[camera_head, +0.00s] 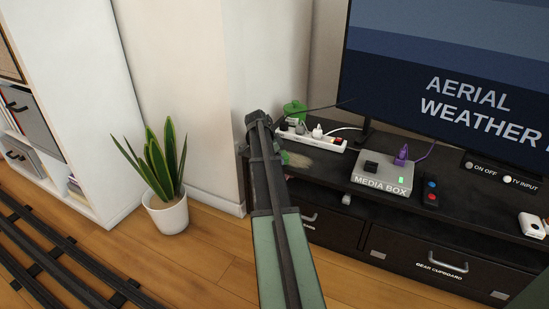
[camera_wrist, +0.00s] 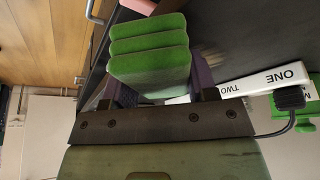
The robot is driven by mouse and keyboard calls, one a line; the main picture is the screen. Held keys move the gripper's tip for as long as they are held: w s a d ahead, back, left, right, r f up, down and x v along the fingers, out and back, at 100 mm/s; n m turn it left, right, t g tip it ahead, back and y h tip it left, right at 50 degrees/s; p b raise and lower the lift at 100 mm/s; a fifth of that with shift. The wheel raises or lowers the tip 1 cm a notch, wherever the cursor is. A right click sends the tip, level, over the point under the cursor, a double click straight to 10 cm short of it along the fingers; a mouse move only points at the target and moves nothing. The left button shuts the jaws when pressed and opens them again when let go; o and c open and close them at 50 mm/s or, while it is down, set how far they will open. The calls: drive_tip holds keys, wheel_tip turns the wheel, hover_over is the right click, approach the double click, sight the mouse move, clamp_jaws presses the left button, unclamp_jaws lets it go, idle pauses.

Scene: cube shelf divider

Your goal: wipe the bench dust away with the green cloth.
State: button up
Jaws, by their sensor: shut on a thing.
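The green cloth (camera_wrist: 150,55), a thick folded pad, is between the fingers of my gripper (camera_wrist: 155,92) in the wrist view. My gripper is shut on it. In the head view my gripper (camera_head: 268,145) is over the left end of the dark bench (camera_head: 330,182), and only a small green edge of the cloth (camera_head: 285,157) shows beside it. A pale dusty patch (camera_head: 298,160) lies on the bench top just right of the gripper. My arm hides part of the bench's left end, and contact between cloth and bench cannot be told.
A white power strip (camera_head: 318,138) with plugs lies behind the dust, with a green object (camera_head: 294,109) behind it. A grey media box (camera_head: 383,174), a remote (camera_head: 430,194) and a screen (camera_head: 450,80) stand to the right. A potted plant (camera_head: 168,214) is on the floor at left.

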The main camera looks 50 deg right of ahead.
sight(302, 157)
drive_tip(key=shift+s+d, duration=0.85)
drive_tip(key=shift+d, duration=0.55)
drive_tip(key=shift+s+d, duration=0.8)
drive_tip(key=shift+d, duration=0.55)
drive_tip(key=shift+s+d, duration=0.85)
drive_tip(key=shift+d, duration=0.55)
drive_tip(key=shift+w+a+f, duration=0.1)
drive_tip(key=shift+w+a, duration=0.3)
drive_tip(key=shift+a, duration=0.3)
drive_tip(key=shift+w+a, duration=0.4)
drive_tip(key=shift+a, duration=0.3)
drive_tip(key=shift+w+a, duration=0.6)
drive_tip(key=shift+a, duration=0.4)
drive_tip(key=shift+w+a, duration=0.65)
drive_tip(key=shift+a, duration=0.3)
drive_tip(key=shift+w+a, duration=0.6)
drive_tip(key=shift+a, duration=0.4)
drive_tip(key=shift+s+d, duration=0.85)
drive_tip(key=shift+d, duration=0.6)
drive_tip(key=shift+s+d, duration=0.9)
drive_tip(key=shift+d, duration=0.5)
drive_tip(key=shift+s+d, duration=0.85)
drive_tip(key=shift+d, duration=0.6)
drive_tip(key=shift+s+d+r+p, duration=0.15)
drive_tip(key=shift+r+p, duration=0.35)
drive_tip(key=shift+r, duration=0.35)
